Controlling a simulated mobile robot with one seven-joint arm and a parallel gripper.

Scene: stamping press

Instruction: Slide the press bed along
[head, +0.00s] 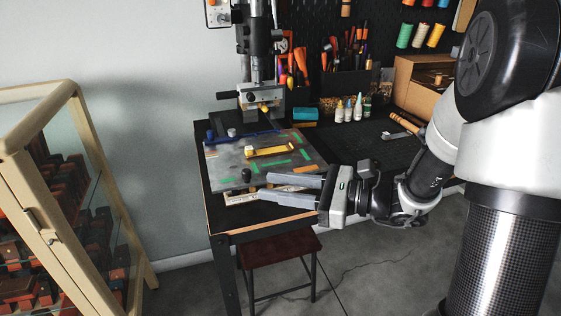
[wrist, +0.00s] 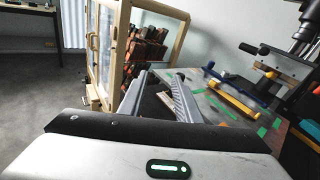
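The press bed (head: 228,172) is a flat grey plate with green and orange marks, lying on the dark table under the press. It also shows at the right in the wrist view (wrist: 232,108). A yellow bar (head: 270,151) and a blue bar (head: 252,134) lie across it. A black knob (head: 246,175) stands at its front edge. My gripper (head: 262,186) is at the front edge of the bed, its fingers pointing left, apart and close to the knob. The wrist view shows the open fingers (wrist: 161,80) with nothing clearly held between them. Contact with the bed cannot be told.
The press column (head: 258,50) and its head (head: 262,98) stand behind the bed. Small bottles (head: 348,110) and a tool rack (head: 350,80) are at the back. A glass-fronted cabinet (head: 62,195) stands left. A stool (head: 280,245) is under the table edge.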

